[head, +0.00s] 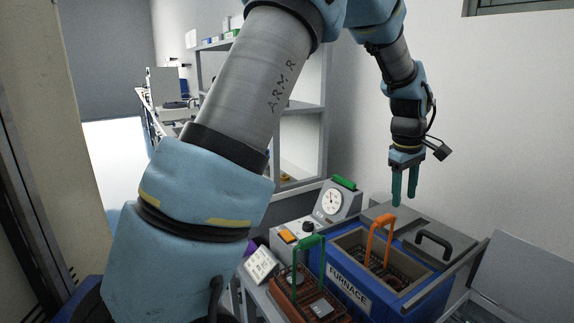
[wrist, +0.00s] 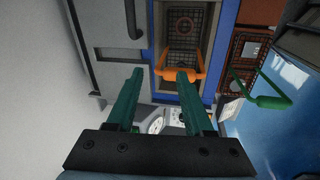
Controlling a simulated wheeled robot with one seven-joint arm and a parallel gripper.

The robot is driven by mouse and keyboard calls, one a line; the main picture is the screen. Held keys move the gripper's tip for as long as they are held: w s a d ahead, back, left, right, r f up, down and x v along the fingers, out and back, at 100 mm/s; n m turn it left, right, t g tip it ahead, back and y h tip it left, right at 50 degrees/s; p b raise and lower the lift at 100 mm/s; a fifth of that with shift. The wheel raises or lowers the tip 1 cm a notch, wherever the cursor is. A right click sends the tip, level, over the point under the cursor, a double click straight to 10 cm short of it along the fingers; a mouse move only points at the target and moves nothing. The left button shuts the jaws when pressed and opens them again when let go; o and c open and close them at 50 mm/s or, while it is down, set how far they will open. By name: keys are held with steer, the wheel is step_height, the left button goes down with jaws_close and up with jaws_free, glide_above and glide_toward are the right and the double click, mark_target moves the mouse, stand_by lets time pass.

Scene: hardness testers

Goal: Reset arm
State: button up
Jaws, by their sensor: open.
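My gripper (head: 404,187) points down above the blue furnace (head: 350,285) in the head view, with its two green fingers apart and nothing between them. In the wrist view my gripper (wrist: 160,80) shows both fingers spread. The orange handle (head: 380,236) stands up from a basket inside the open furnace, below and left of the fingers. In the wrist view the orange handle (wrist: 182,74) lies close to the right finger in the picture; I cannot tell the gap in depth.
A basket with a green handle (head: 308,242) stands left of the furnace. A dial gauge instrument (head: 331,202) is behind it. The furnace lid has a black handle (head: 434,243). A white wall rises behind my arm, and shelves (head: 303,140) stand at the back left.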

steer(key=a+f+m, duration=0.1)
steer(key=a+m, duration=0.1)
steer(key=a, duration=1.8)
steer(key=s+a+f+m, duration=0.1)
steer(key=s+a+m, duration=0.1)
steer(key=s+a, duration=0.3)
steer(key=s+a+f+m+y, duration=0.1)
steer(key=s+a, duration=0.3)
steer(key=a, duration=0.9)
steer(key=shift+s+a+f+m+y, duration=0.15)
steer(key=shift+s+f+m+y, duration=0.2)
steer(key=shift+f+m, duration=0.15)
